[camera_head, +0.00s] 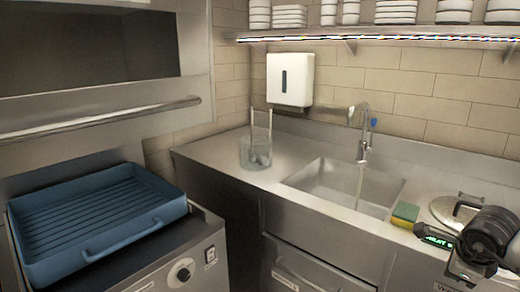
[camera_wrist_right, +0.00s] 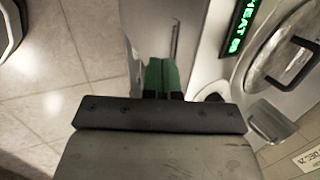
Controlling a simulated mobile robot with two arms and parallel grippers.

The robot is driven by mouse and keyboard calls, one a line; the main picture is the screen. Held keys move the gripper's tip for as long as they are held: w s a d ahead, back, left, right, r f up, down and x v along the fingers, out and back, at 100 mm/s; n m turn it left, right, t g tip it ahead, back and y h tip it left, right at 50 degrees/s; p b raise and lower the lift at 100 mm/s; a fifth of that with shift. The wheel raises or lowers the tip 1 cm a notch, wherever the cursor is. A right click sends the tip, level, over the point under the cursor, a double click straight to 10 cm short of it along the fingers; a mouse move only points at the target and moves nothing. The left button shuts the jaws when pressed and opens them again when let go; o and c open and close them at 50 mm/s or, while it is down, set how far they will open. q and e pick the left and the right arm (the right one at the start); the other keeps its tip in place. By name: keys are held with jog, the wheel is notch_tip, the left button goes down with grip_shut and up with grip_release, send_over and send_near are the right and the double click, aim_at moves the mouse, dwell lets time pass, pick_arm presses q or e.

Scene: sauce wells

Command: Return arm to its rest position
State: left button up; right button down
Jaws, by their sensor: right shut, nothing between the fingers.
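My right gripper (camera_head: 462,272) is at the lower right of the head view, partly cut off, in front of the counter by the lidded pot. In the right wrist view the gripper (camera_wrist_right: 161,78) shows as two short dark fingers with green tips close together. It is shut and holds nothing. It points down past the counter edge, with the tiled floor to the left. My left gripper is not in view.
A lidded round pot (camera_head: 456,208) with a green-lit display (camera_head: 436,241) is close to my right arm. A yellow-green sponge (camera_head: 405,213) lies beside the sink (camera_head: 340,186). A clear container (camera_head: 256,155) stands left of the sink. A blue ridged tray (camera_head: 95,215) sits at left.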

jog(key=w+a+f+m+t+y+p, duration=0.1)
jog(key=w+a+f+m+y+p, duration=0.3)
jog(key=a+f+m+y, duration=0.75)
jog(key=a+f+m+t, duration=0.4)
jog(key=f+m+t, duration=0.2)
jog(key=f+m, duration=0.6)
jog(key=s+d+f+m+g+h+p, duration=0.25)
jog(key=s+f+m+h, duration=0.7)
jog(key=s+f, duration=0.9)
jog(key=s+a+f+m+g, duration=0.1)
jog(key=s+f+m+g, duration=0.1)
jog(key=s, duration=0.7)
jog(key=s+a+f+m+g, duration=0.2)
jog(key=s+f+m, duration=0.3)
jog(key=s, duration=0.5)
jog(key=s+a+f+m+g+p, duration=0.1)
jog(key=s+a+f+m+g, duration=0.1)
jog(key=s, duration=0.8)
notch_tip(320, 180, down, 3)
jog(key=shift+f+m+g, duration=0.1)
jog(key=shift+m+g, duration=0.6)
jog(key=shift+g, duration=0.25)
